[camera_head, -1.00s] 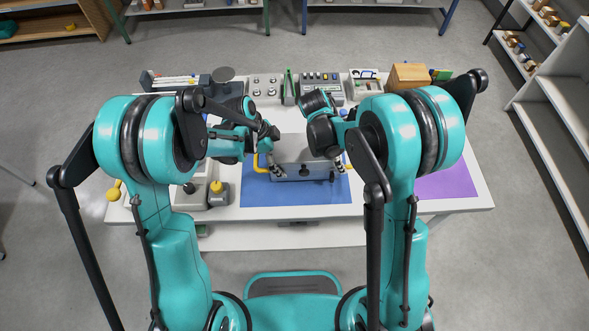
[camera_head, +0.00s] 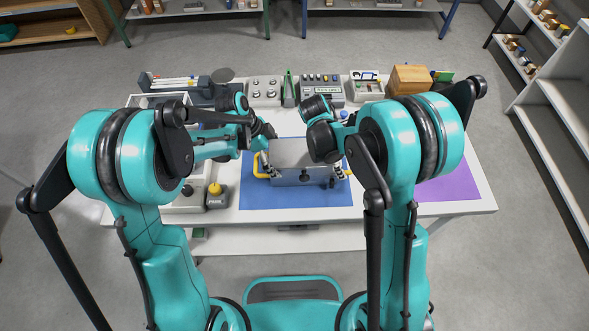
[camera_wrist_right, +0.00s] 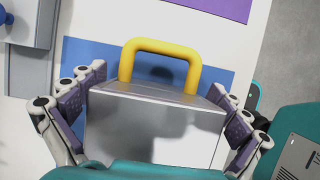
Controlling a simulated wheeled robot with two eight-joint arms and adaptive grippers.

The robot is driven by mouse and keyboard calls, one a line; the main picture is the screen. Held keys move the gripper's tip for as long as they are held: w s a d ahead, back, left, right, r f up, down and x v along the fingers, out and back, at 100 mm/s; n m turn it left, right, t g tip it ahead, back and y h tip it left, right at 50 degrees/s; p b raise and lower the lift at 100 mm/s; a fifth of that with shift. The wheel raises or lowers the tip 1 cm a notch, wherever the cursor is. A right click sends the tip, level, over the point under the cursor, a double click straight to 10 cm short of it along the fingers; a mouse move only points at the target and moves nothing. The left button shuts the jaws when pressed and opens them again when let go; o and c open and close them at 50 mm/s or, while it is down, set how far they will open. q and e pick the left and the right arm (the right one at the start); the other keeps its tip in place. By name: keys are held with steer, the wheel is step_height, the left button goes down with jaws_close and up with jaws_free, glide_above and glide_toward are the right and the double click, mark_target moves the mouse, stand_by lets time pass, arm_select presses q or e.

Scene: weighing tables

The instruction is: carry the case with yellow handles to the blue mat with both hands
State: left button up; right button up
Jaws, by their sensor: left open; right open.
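The grey case (camera_head: 303,160) sits upright on the blue mat (camera_head: 315,198). Its left yellow handle (camera_head: 258,166) shows beside my left gripper (camera_head: 266,170), which is open at the case's left end. My right gripper (camera_head: 342,172) is at the right end, partly hidden by its wrist. In the right wrist view the right yellow handle (camera_wrist_right: 160,48) stands clear of the fingers. The open fingers of my right gripper (camera_wrist_right: 160,95) lie on either side of the case (camera_wrist_right: 155,130), and nothing is clamped between them.
A purple mat (camera_head: 448,185) lies to the right on the white table. Behind are a device with buttons (camera_head: 320,88), a tray of knobs (camera_head: 264,90) and a wooden box (camera_head: 409,78). A box with a yellow button (camera_head: 217,195) stands left of the blue mat.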

arm_select(q)
steer(key=v, duration=0.8)
steer(key=shift+r, duration=0.1)
arm_select(e)
steer(key=shift+r, duration=0.15)
steer(key=v, duration=1.1)
steer(key=shift+a+r, duration=0.25)
steer(key=shift+r, duration=0.1)
steer(key=s+d+r+m, duration=0.1)
steer(key=s+r+m+t+y, duration=0.1)
steer(key=s+d+r+m, duration=0.1)
steer(key=m, duration=0.1)
steer(key=shift+s+d+b, duration=0.35)
steer(key=shift+s, duration=0.05)
arm_select(q)
steer(key=s+a+r+n+t+y, duration=0.2)
steer(key=s+a+n+t, duration=0.1)
steer(key=s+a+n, duration=0.2)
steer(key=s+a+r+n+t+y+b, duration=0.1)
steer(key=s+a+r+n+t+y, duration=0.1)
steer(key=s+a+n, duration=0.4)
steer(key=shift+s+a+r+n+t+y, duration=0.45)
steer(key=shift+s+n+t, duration=0.65)
steer(key=shift+s+n, duration=1.8)
arm_select(e)
steer(key=s+d+m+t+y, duration=0.3)
steer(key=s+m+t, duration=0.3)
steer(key=s+m, duration=0.5)
steer(key=shift+s+r+m, duration=0.4)
steer(key=shift+m, duration=1.1)
